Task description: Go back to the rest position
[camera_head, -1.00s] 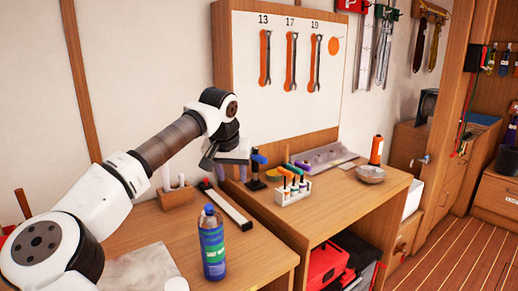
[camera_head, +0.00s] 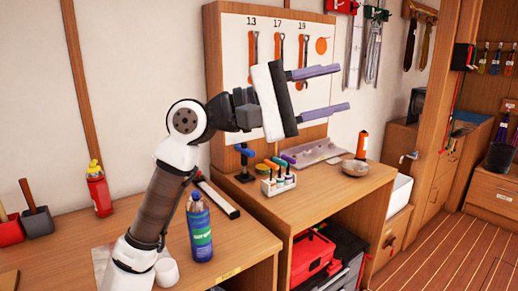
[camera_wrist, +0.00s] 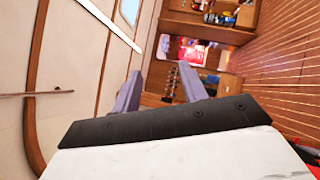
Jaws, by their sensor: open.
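My gripper (camera_head: 343,89) is raised in the head view, in front of the wrench board, and points to the right. Its two purple-grey fingers are spread apart with nothing between them. In the wrist view, my gripper (camera_wrist: 160,70) shows both fingers apart, with empty air and distant shelves between them. My arm stands bent upright at the left, above the bench (camera_head: 245,243). My gripper is clear of the bench and touches nothing that I can see. My wrist housing hides part of the wrench board (camera_head: 213,60).
A blue bottle (camera_head: 201,230) stands on the bench close to my arm. A rack of coloured screwdrivers (camera_head: 278,182), a blue-handled tool (camera_head: 244,163), a metal bowl (camera_head: 356,168) and an orange cylinder (camera_head: 362,145) stand further right. The floor (camera_head: 440,250) at right is clear.

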